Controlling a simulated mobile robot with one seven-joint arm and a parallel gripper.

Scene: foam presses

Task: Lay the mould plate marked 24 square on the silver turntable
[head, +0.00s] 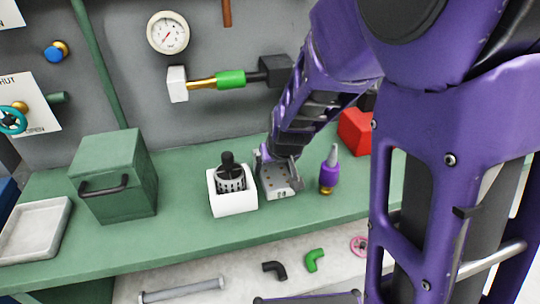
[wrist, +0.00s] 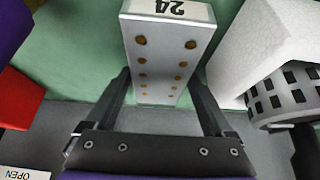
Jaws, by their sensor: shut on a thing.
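The mould plate marked 24 (wrist: 165,45) is a pale block with a white label and two rows of orange-brown holes. It lies between the two dark fingers of my gripper (wrist: 158,78), which is shut on it. In the head view the plate (head: 283,194) shows grey below my gripper (head: 277,178), over the green bench just right of a white box. I cannot tell whether it touches the bench. I cannot make out a silver turntable in either view.
A purple bottle-like thing (head: 329,178) and a red block (head: 355,131) stand right. A green box (head: 113,180) and grey tray (head: 35,231) stand left.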

